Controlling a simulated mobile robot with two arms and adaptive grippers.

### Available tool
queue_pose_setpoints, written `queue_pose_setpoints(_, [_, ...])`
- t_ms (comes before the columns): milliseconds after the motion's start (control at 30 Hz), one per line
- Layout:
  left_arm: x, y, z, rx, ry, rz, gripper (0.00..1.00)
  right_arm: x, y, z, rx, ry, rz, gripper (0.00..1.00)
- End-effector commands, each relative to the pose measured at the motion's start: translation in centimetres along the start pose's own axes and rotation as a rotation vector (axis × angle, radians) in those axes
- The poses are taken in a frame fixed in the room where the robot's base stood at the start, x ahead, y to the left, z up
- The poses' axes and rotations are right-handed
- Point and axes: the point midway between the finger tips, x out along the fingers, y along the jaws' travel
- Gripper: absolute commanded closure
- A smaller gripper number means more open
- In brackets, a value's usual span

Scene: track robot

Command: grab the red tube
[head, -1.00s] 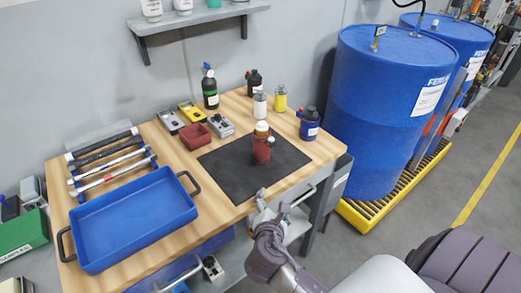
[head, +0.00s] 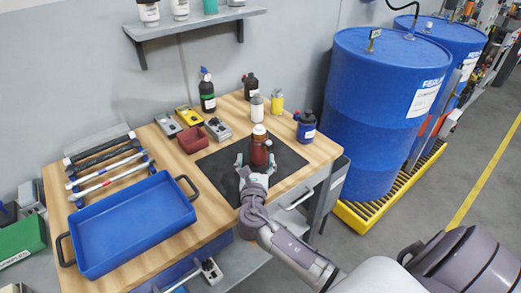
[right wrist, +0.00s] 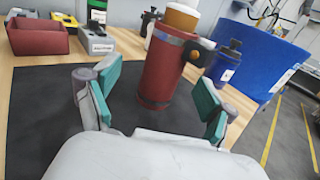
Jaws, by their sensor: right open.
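The red tube (head: 260,150) stands upright on the black mat (head: 222,178) on the wooden bench. My right gripper (head: 256,164) is at the front of the tube, low over the mat. My left gripper is not in view.
A blue tray (head: 135,225) lies at the bench's left. A dark red bin (head: 191,139) sits left of the mat.

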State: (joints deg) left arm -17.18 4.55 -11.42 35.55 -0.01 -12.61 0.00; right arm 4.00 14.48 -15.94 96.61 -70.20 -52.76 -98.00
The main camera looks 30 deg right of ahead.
Motion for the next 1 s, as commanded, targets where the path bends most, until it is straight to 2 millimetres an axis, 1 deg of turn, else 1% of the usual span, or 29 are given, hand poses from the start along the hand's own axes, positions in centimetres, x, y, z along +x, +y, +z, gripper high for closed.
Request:
queue_pose_setpoints(167, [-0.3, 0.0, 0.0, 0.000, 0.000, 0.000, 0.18, 1.3, -0.2, 0.1, 0.001, 0.001, -0.001, 0.16])
queue_pose_setpoints(333, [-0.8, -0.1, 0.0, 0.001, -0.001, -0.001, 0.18, 3.9, -0.9, 0.2, 0.001, 0.000, -0.002, 0.16])
queue_pose_setpoints(433, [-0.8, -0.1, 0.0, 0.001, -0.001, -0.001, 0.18, 5.1, -0.8, 0.0, 0.001, 0.001, -0.001, 0.16])
queue_pose_setpoints(567, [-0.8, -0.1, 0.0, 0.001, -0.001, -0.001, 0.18, 5.7, -0.8, -0.1, 0.002, 0.002, 0.000, 0.16])
queue_pose_setpoints(733, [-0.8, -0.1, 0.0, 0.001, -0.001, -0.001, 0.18, 5.7, -0.8, -0.1, 0.003, 0.002, 0.000, 0.16])
queue_pose_setpoints(767, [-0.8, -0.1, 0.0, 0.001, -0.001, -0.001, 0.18, 5.7, -0.8, -0.1, 0.003, 0.002, 0.000, 0.18])
queue_pose_setpoints(1000, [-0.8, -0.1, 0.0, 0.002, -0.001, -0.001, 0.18, 5.6, -0.8, -0.1, 0.003, 0.002, 0.000, 0.58])
